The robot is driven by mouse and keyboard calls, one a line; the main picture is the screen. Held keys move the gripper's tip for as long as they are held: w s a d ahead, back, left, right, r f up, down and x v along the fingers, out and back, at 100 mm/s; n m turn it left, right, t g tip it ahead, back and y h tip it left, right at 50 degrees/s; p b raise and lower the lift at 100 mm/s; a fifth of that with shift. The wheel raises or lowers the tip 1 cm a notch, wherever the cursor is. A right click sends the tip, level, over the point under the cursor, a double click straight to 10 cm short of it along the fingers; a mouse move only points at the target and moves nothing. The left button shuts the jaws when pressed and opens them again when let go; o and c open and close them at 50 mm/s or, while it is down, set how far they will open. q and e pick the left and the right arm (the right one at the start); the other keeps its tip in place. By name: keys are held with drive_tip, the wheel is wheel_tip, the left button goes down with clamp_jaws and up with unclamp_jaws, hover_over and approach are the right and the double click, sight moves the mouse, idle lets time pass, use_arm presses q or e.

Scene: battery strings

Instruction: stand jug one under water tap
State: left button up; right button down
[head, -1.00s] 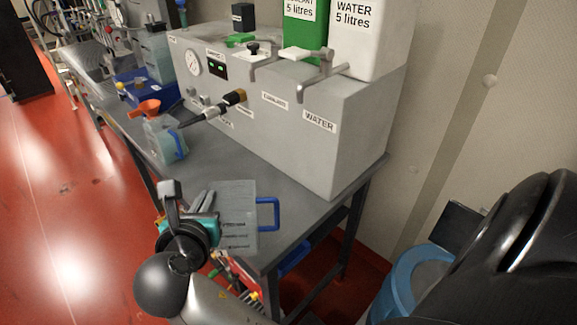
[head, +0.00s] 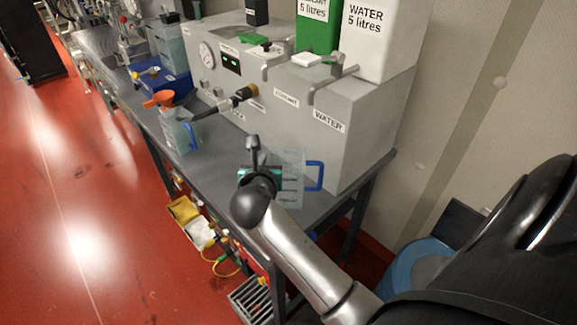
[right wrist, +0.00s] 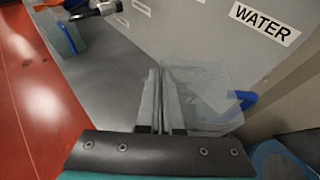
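A clear jug (head: 291,186) with a blue handle is at the near right end of the grey bench, in front of the water tap (head: 318,90); whether it touches the bench is unclear. My right gripper (head: 260,172) is at its left side. In the right wrist view the fingers (right wrist: 161,105) are close together at the wall of the jug (right wrist: 208,90), with its handle on the far side. A second jug (head: 180,135) with a blue handle and an orange funnel stands farther left. Which is jug one is not marked. My left gripper is out of view.
The grey machine (head: 345,140) with the "WATER" label stands behind the jug. A white water tank (head: 380,45) and a green tank (head: 318,35) sit on it. A hose nozzle (head: 238,97) sticks out over the bench. A blue tray (head: 165,82) lies farther back.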

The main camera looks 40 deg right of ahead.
hover_over(288, 168)
drive_tip(key=shift+w+a, duration=0.1)
drive_tip(key=shift+a, duration=0.05)
wheel_tip(288, 168, down, 2)
drive_tip(key=shift+f+b, duration=0.2)
drive_tip(key=shift+b, duration=0.15)
wheel_tip(288, 168, down, 4)
drive_tip(key=shift+r+b, duration=0.1)
drive_tip(key=shift+b, duration=0.6)
drive_tip(key=shift+d+f, duration=0.2)
drive_tip(key=shift+f, duration=0.2)
drive_tip(key=shift+f, duration=0.15)
drive_tip(key=c, duration=1.1)
unclamp_jaws()
